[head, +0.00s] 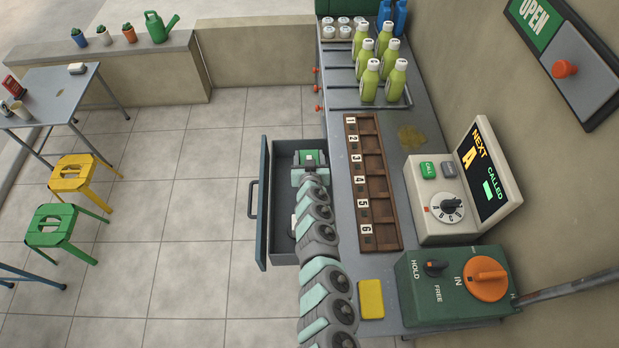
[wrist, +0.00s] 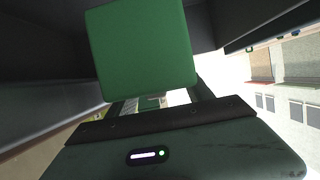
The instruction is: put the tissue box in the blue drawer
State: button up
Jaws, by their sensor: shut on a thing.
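The blue drawer (head: 263,208) is pulled out to the left from under the counter, its dark blue-grey front and handle facing left. My gripper (head: 311,169) is at the drawer's far part, over or inside its opening, and is shut on the green tissue box (head: 309,156). In the wrist view the tissue box (wrist: 143,48) fills the upper middle, in front of my gripper (wrist: 152,103). Dark walls rise on both sides of it there. My arm covers the drawer's right side, and I cannot tell whether the box touches the drawer floor.
The counter holds a numbered wooden rack (head: 372,180), green bottles (head: 369,80), a yellow sponge-like block (head: 370,299), a green control box (head: 447,285) and a call display (head: 440,205). Yellow (head: 78,175) and green (head: 62,228) stools stand left. The floor between is clear.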

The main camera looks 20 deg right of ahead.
notch_tip(320, 180, down, 8)
jog(key=b, duration=0.6)
jog(key=shift+f, duration=0.2)
jog(key=shift+r, duration=0.15)
jog(key=o, duration=1.4)
